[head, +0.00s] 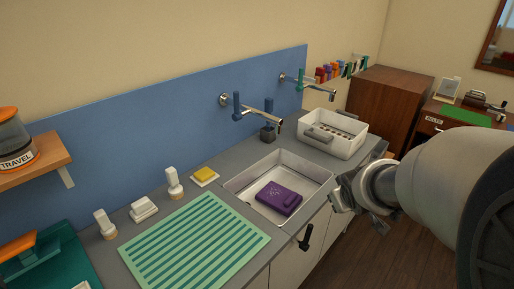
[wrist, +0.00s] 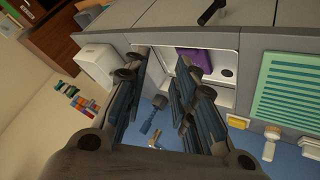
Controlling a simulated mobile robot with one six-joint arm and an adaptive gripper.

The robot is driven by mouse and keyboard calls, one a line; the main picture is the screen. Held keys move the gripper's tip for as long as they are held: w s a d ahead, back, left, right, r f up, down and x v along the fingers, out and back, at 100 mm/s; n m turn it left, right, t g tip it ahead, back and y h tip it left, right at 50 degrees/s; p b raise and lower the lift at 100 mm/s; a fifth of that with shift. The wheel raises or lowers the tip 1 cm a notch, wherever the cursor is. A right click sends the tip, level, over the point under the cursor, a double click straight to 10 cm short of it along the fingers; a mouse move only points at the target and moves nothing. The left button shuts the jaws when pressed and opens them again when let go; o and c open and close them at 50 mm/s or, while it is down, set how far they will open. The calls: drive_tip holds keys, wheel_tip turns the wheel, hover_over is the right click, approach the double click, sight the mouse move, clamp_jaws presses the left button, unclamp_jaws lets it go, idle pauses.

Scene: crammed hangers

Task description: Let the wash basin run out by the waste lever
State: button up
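The white wash basin (head: 245,182) is set in the grey counter, with a purple block with pale specks (head: 279,198) in it. The basin (wrist: 228,92) and the purple block (wrist: 195,59) also show in the wrist view, partly behind my fingers. I see no clear water surface. A black lever (head: 305,237) is on the counter front below the basin. A dark block with a blue upright handle (head: 268,132) stands behind the basin. I cannot tell which is the waste lever. My gripper (wrist: 160,65) is open and empty, right of the basin in the head view (head: 344,194).
A wall tap with a blue handle (head: 250,115) reaches over the back of the basin. A white tub (head: 335,135) stands right of it. A green striped mat (head: 195,244) and a yellow sponge (head: 204,174) lie left. The floor (head: 375,240) in front is clear.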

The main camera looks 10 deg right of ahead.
drive_tip(key=w+d+f+n+t+y, duration=0.1)
drive_tip(key=w+d+f, duration=0.1)
drive_tip(key=d+f, duration=0.25)
drive_tip(key=w+d+f+n, duration=0.1)
drive_tip(key=w+d+f, duration=0.2)
drive_tip(key=d+f, duration=0.15)
drive_tip(key=m+t+y+p, duration=0.2)
drive_tip(key=m+t+y, duration=0.1)
drive_tip(key=t+y, duration=0.5)
approach(307, 238)
drive_tip(key=s+d+r+t+h, duration=0.1)
drive_tip(key=s+d+r, duration=0.1)
drive_tip(key=s, duration=0.7)
drive_tip(key=b+x, duration=0.3)
drive_tip(key=x, duration=1.4)
drive_tip(key=shift+w+d+r, duration=0.25)
drive_tip(key=shift+w, duration=0.05)
drive_tip(key=shift+c, duration=0.4)
clamp_jaws()
